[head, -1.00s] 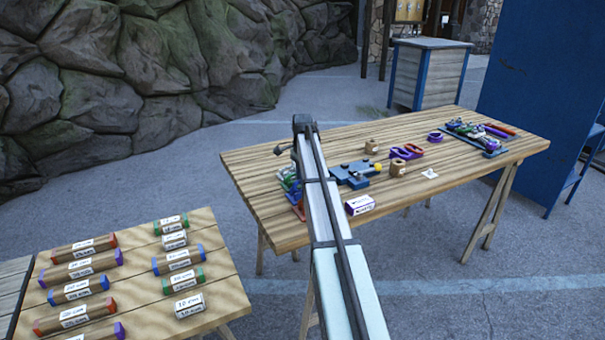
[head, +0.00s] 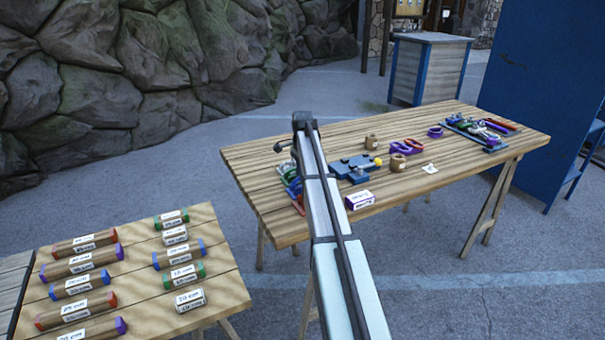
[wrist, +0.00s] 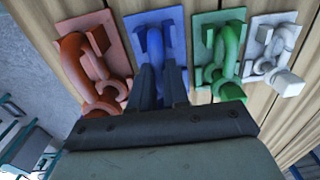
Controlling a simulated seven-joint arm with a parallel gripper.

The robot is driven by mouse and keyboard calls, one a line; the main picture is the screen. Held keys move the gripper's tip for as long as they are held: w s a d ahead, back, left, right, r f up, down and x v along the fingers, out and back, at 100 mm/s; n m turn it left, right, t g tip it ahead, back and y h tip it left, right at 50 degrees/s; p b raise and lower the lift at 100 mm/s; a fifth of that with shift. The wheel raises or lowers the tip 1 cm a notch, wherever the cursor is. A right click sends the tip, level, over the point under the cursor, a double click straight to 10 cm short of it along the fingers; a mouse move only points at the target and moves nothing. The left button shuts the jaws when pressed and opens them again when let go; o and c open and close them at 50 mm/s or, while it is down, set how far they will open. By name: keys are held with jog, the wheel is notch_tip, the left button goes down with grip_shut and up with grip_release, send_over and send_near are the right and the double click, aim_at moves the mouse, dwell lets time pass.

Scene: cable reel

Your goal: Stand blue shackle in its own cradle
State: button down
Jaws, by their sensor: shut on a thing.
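In the wrist view, my gripper (wrist: 160,78) is shut on the blue shackle (wrist: 155,42) and reaches down over the blue cradle (wrist: 176,18). The shackle is at the cradle, partly covered by the fingers. I cannot tell whether it rests fully in the cradle or is still held just above it. In the head view, my arm hides the gripper and the blue shackle, and only part of the cradle row shows beside the arm.
In the wrist view, a red cradle (wrist: 75,22) with a red shackle is to the left. Green (wrist: 208,20) and white (wrist: 262,20) cradles with their shackles are close on the right. In the head view, a blue fixture (head: 352,167) and a small box (head: 360,200) stand right of my arm.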

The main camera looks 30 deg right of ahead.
jog(key=shift+f, duration=0.15)
jog(key=c, duration=1)
grip_release()
jog(key=shift+c, duration=0.2)
notch_tip(320, 180, up, 14)
